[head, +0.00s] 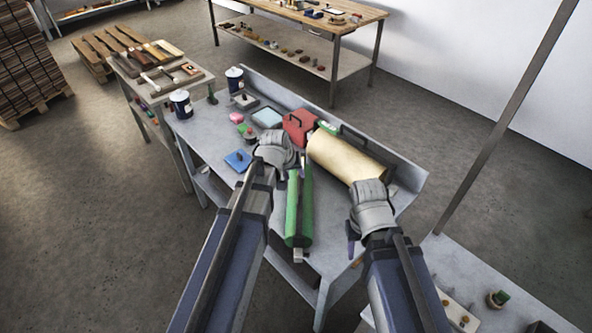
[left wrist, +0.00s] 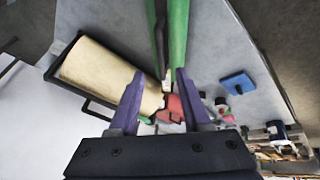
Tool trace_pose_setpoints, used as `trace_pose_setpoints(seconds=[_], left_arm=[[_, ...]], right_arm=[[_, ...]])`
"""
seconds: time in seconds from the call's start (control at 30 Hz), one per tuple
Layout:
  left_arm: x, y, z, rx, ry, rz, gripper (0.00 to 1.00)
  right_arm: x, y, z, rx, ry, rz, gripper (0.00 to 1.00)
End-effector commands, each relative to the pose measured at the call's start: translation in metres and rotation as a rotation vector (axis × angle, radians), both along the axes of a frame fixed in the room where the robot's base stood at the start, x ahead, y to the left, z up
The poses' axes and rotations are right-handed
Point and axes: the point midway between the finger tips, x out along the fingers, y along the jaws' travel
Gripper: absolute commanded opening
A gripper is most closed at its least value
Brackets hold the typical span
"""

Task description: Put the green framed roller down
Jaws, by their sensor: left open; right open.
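The green framed roller (head: 300,215) is a long green cylinder with a dark frame bar along it. It appears to lie on the grey bench (head: 215,125), its near end close to the bench's front edge. It also shows in the left wrist view (left wrist: 179,30), running up from the fingertips. My left gripper (head: 275,152) is over the roller's far end, its fingertips hidden in the head view. In the left wrist view my left gripper (left wrist: 159,75) has its purple fingers apart, with nothing clearly held. My right gripper (head: 355,240) is open and empty, right of the roller.
A large tan roll (head: 345,157) lies close to the right, with a red box (head: 299,126) behind. A blue block (head: 238,160), pink and green pieces and two cans (head: 181,103) are to the left.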

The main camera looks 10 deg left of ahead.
Motion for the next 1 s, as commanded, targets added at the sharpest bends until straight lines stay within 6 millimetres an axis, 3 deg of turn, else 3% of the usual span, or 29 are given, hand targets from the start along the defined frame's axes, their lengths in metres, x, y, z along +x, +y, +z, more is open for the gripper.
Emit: trace_pose_setpoints(seconds=[0.17,0.27,0.37,0.5,0.6,0.7,0.83,1.0], left_arm=[[-0.003,0.001,0.006,0.000,0.000,0.000,0.48],[-0.014,-0.010,0.003,0.012,0.023,-0.031,0.48],[-0.051,-0.042,-0.004,0.060,0.101,-0.135,0.48],[-0.121,-0.083,-0.013,0.166,0.250,-0.324,0.48],[-0.164,-0.099,-0.015,0.236,0.339,-0.430,0.48],[-0.192,-0.107,-0.015,0.286,0.402,-0.501,0.48],[-0.207,-0.109,-0.014,0.317,0.438,-0.538,0.48],[-0.207,-0.109,-0.014,0.319,0.442,-0.541,0.48]], right_arm=[[0.000,0.000,0.006,0.001,0.000,-0.002,0.50],[0.000,0.000,0.005,0.001,0.000,-0.002,0.50],[0.000,0.000,0.005,0.000,0.000,-0.002,0.50],[0.000,0.000,0.005,0.000,0.000,-0.002,0.50],[0.000,0.000,0.005,0.000,0.000,-0.002,0.50],[0.000,0.000,0.006,0.000,0.000,-0.002,0.50],[0.000,0.000,0.006,0.000,0.000,-0.002,0.50],[0.000,0.000,0.006,0.000,0.000,-0.001,0.50]])
